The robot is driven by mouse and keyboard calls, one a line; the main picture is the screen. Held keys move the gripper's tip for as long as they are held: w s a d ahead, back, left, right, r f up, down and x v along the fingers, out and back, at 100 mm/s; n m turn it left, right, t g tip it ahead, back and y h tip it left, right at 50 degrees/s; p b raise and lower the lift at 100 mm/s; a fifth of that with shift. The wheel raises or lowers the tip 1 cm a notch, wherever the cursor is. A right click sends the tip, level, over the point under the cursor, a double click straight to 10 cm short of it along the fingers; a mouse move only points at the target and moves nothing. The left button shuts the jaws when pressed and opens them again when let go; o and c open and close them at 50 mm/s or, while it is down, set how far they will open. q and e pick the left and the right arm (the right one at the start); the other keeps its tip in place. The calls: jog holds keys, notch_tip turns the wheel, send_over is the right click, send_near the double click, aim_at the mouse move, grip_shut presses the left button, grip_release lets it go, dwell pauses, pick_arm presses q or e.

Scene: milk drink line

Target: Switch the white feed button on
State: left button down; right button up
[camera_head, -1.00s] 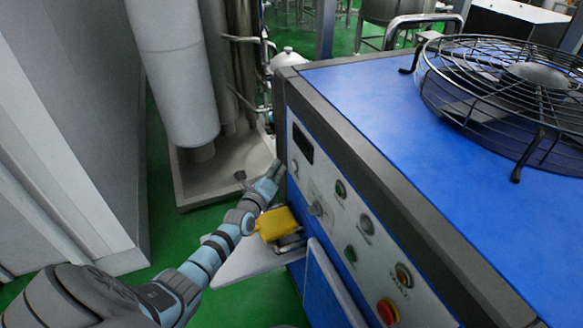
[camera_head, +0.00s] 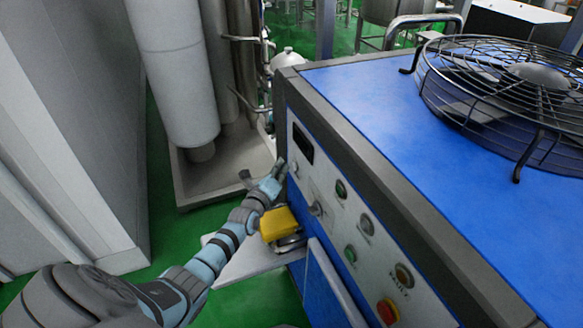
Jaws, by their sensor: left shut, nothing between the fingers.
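The control panel (camera_head: 327,222) is on the near side of the blue machine. A small white button (camera_head: 295,168) sits at its far end, just below a dark display (camera_head: 303,143). My left gripper (camera_head: 281,167) is shut and empty, with its tips at the panel's far edge, close to the white button. I cannot tell whether the tips touch the button or panel. Whether the button is pressed is too small to tell. My right gripper is not in view.
The panel also carries green buttons (camera_head: 350,254), a knob (camera_head: 315,208) and a red stop button (camera_head: 387,311). A yellow object (camera_head: 278,224) lies on a pale shelf (camera_head: 245,263) beside my forearm. A caged fan (camera_head: 515,95) stands on the machine.

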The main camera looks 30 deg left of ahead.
pick_arm(q)
jog(key=shift+w+d, duration=0.2)
jog(key=shift+w, duration=0.15)
dwell(0.3)
jog(key=shift+s, duration=0.1)
jog(key=shift+s+a+p, duration=0.3)
jog(key=shift+s+a, duration=0.25)
jog(key=shift+s, duration=0.15)
jog(key=s+a+p, duration=0.1)
jog(key=s, duration=0.1)
jog(key=s+a+p, duration=0.1)
jog(key=s+a, duration=0.1)
jog(key=s, duration=0.1)
jog(key=shift+a, duration=0.2)
jog(key=shift+w, duration=0.1)
